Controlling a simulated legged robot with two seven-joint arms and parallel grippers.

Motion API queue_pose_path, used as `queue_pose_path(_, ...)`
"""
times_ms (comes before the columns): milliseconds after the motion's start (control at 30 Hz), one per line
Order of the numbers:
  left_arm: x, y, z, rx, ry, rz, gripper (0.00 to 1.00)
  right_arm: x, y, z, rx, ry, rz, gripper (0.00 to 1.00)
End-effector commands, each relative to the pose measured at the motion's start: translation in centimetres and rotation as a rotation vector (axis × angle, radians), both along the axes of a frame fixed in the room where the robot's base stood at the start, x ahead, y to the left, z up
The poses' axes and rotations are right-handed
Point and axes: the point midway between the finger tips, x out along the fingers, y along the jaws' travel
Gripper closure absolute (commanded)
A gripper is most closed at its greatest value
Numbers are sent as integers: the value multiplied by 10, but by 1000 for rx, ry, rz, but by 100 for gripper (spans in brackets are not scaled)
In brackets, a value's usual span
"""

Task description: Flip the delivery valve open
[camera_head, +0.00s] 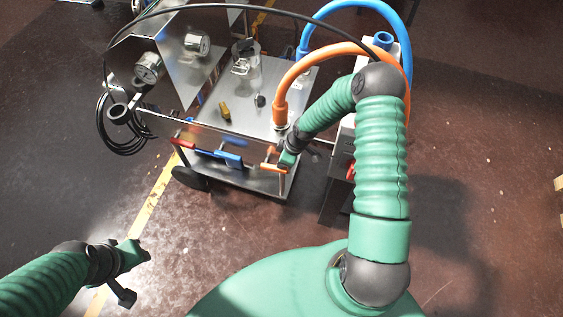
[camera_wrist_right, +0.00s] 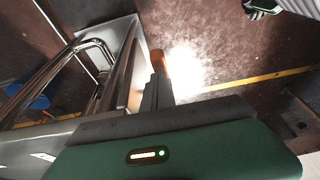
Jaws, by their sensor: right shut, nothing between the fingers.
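A steel filler cart has a row of valve handles along its front edge: a red one (camera_head: 183,143), a blue one (camera_head: 228,160) and an orange one (camera_head: 268,167). No label is readable to show which is the delivery valve. My right gripper (camera_head: 284,160) is at the orange handle, by the cart's front right corner. In the right wrist view its fingers (camera_wrist_right: 158,95) are shut and empty, with the orange handle (camera_wrist_right: 158,60) just past their tips; contact is unclear. My left gripper (camera_head: 138,255) hangs over the floor at lower left, away from the cart; its jaws are unclear.
An orange hose (camera_head: 310,56) and a blue hose (camera_head: 408,50) arch over the cart's right side. Gauges (camera_head: 148,68) and a black cable coil (camera_head: 110,125) are at its left. A dark disc (camera_head: 190,179) is below the front. Floor in front is clear.

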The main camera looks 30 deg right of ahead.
Motion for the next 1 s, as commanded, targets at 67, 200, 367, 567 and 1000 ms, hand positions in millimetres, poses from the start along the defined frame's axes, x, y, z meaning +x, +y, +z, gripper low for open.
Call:
queue_pose_path(67, 0, 0, 3, 0, 0, 0, 64, -1, -2, 10, -1, -2, -1, 100)
queue_pose_path(200, 0, 0, 9, 0, 0, 0, 64, -7, -9, 40, -1, -4, -2, 100)
queue_pose_path(367, 0, 0, 17, 0, 0, 0, 64, -16, -17, 79, -2, -3, -3, 100)
queue_pose_path(567, 0, 0, 27, 0, 0, 0, 64, -27, -26, 125, -2, -1, -3, 100)
queue_pose_path(1000, 0, 0, 32, 0, 0, 0, 64, -35, -32, 157, 1, 1, 0, 100)
